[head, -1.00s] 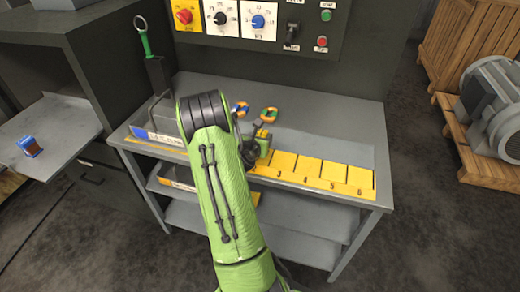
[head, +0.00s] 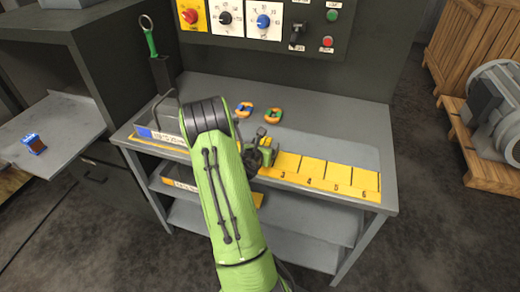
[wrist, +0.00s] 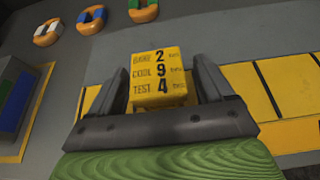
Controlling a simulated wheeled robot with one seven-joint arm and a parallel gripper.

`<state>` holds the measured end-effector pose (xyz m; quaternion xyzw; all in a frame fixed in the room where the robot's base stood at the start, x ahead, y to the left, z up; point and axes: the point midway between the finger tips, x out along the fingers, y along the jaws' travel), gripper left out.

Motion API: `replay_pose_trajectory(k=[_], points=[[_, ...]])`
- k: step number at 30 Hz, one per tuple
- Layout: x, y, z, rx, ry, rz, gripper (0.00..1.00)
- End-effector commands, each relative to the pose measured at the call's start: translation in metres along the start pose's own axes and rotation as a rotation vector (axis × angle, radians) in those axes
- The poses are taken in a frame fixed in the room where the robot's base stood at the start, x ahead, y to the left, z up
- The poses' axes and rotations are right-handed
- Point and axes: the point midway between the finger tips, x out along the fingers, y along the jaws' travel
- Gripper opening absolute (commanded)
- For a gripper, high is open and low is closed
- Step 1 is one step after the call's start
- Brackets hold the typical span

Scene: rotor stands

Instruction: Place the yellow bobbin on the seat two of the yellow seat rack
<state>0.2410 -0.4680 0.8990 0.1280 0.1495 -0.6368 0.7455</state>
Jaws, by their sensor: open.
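The yellow bobbin (wrist: 158,72) is a yellow block with a printed face reading 2, 9 and 4 in the wrist view. It stands between the two dark fingers of my open gripper (wrist: 160,95), with no clear contact. I cannot tell whether it rests on a seat. In the head view my gripper (head: 258,153) is over the left part of the yellow seat rack (head: 312,172) and largely hides the bobbin. Seats 3 to 6 show there; my arm and gripper cover the lower-numbered seats. Rack tiles (wrist: 290,88) also show beside the bobbin in the wrist view.
A blue object (head: 34,144) sits on the left side shelf (head: 50,130). The bench right of the rings is clear.

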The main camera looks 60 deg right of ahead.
Motion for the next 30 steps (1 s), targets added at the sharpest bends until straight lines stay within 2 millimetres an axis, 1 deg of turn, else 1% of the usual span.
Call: replay_pose_trajectory(k=[6,9,12,15,20,22,23,26,27,29,30], points=[[-0.058,0.002,-0.001,-0.006,0.001,0.007,0.81],[-0.082,0.002,-0.001,-0.005,0.000,0.006,0.81],[-0.099,0.002,-0.001,-0.003,0.001,0.005,0.81],[-0.107,0.000,0.000,-0.001,-0.001,0.002,0.81],[-0.109,0.000,0.000,0.001,-0.002,0.001,0.81],[-0.111,0.001,0.002,0.027,0.000,0.000,0.81],[-0.113,0.002,0.004,0.063,0.003,-0.002,0.81],[-0.132,0.009,0.013,0.337,0.046,-0.019,0.81],[-0.145,0.015,0.015,0.500,0.084,-0.028,0.81],[-0.169,0.026,0.015,0.760,0.168,-0.047,0.81],[-0.188,0.034,0.013,0.927,0.238,-0.064,0.81]])
